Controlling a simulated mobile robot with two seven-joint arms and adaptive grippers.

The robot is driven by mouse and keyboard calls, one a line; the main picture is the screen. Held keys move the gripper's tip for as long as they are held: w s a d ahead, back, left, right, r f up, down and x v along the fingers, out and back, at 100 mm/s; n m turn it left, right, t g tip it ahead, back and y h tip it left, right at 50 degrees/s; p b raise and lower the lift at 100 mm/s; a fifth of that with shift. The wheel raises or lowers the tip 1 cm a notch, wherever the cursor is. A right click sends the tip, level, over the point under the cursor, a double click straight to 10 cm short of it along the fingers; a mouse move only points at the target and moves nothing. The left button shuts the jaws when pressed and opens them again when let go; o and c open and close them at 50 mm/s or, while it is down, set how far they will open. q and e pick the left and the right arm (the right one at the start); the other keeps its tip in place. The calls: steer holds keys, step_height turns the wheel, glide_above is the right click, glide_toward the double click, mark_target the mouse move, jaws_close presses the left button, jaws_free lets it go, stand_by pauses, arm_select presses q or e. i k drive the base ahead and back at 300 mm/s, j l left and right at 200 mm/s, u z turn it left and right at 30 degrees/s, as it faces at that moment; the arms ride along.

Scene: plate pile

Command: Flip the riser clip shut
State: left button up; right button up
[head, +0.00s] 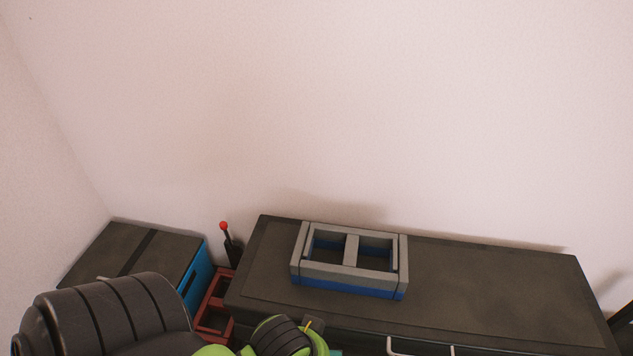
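I cannot make out a riser clip with certainty in the head view. A grey frame with two openings and a blue lower part (350,276) lies on top of a dark cabinet (490,290). A thin black rod with a red tip (224,227) stands upright just left of the cabinet, by a red open frame (213,305). Neither of my grippers shows. Black and green arm parts fill the lower left edge and hide what lies below them.
A blue box with a dark top (130,253) stands in the left corner. The cabinet top is clear to the right of the grey frame. Plain walls close off the back and left. A dark object (621,316) is cut off at the right edge.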

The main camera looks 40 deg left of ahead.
mark_target(223, 224)
steer(key=u, duration=2.1)
steer(key=i+j+z, duration=0.1)
steer(key=j, duration=0.3)
steer(key=i+j+z, duration=0.1)
steer(key=i+j, duration=0.15)
steer(key=j, duration=0.15)
steer(key=i+j+z, duration=0.1)
steer(key=j, duration=0.3)
steer(key=i+j+z, duration=0.1)
steer(key=j, duration=0.35)
steer(key=i+j, duration=0.2)
steer(key=j, duration=0.2)
steer(key=i+j+z, duration=0.15)
steer(key=j, duration=0.3)
